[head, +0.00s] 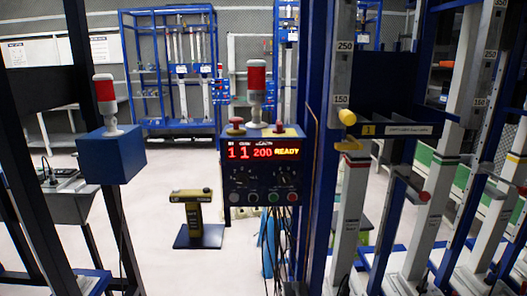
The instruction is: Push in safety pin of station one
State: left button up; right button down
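A yellow cylindrical knob (347,117), which looks like the safety pin, sticks out from a grey upright column with a scale (342,70) just right of centre, near its 150 mark. I cannot tell how far in it sits. A yellow bracket (349,145) is just below it. A yellow label marked 1 (400,130) is to its right, on the edge of a dark blue box. Neither of my grippers is in view.
A control box (264,170) with a red display reading READY hangs left of the column, cables below it. Blue frame posts (320,190) stand beside the column. More columns (425,225) stand at right. A yellow-black pedestal (192,212) stands on open floor at left.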

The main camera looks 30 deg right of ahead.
aim_at(424, 197)
jog(key=z, duration=2.2)
